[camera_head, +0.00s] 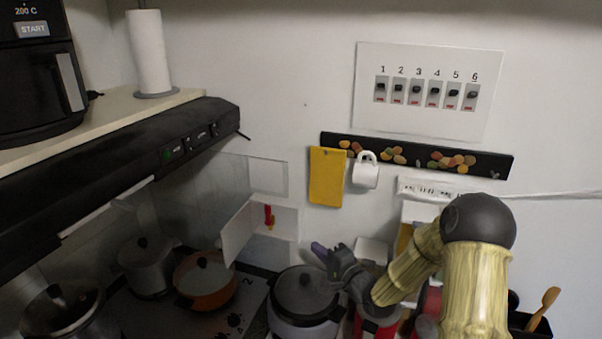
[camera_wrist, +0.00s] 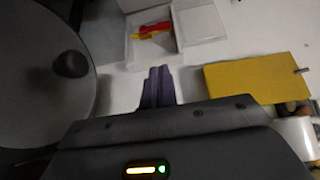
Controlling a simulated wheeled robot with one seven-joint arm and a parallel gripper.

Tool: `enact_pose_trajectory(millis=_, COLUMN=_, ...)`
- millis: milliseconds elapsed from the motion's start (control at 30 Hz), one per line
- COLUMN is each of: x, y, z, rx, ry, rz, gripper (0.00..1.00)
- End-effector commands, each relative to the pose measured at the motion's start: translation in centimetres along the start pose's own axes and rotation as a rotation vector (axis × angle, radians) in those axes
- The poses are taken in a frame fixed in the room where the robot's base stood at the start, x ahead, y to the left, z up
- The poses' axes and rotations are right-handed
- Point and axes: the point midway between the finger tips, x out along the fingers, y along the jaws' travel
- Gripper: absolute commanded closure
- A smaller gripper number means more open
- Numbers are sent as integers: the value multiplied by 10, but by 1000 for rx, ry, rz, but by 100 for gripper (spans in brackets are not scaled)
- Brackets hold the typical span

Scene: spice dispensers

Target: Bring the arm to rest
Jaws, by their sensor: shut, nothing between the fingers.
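My gripper (camera_head: 321,251) is above the counter, beside the dark lid of a pot (camera_head: 305,292) in the head view. Its purple fingers are together with nothing between them. In the wrist view the shut fingers of my gripper (camera_wrist: 157,88) point toward the wall. My arm, with yellowish links and a dark round joint, reaches in from the lower right and is bent. It hides part of the counter behind it.
A small open wall box (camera_head: 242,232) holds red and yellow items (camera_head: 268,216). An orange pot (camera_head: 205,283) stands left. A black hood (camera_head: 110,165) juts out at left.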

Motion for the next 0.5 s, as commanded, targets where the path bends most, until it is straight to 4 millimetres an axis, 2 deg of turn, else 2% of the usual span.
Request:
enact_pose_trajectory(millis=133, x=-6, y=9, z=4, rx=-163, ry=18, rz=150, gripper=100)
enact_pose_trajectory(millis=267, x=-26, y=22, z=4, rx=-375, ry=28, rz=364, gripper=100)
enact_pose_trajectory(millis=367, x=-49, y=29, z=4, rx=-527, ry=18, rz=535, gripper=100)
enact_pose_trajectory(millis=500, x=-90, y=35, z=7, rx=-699, ry=-30, rz=764, gripper=100)
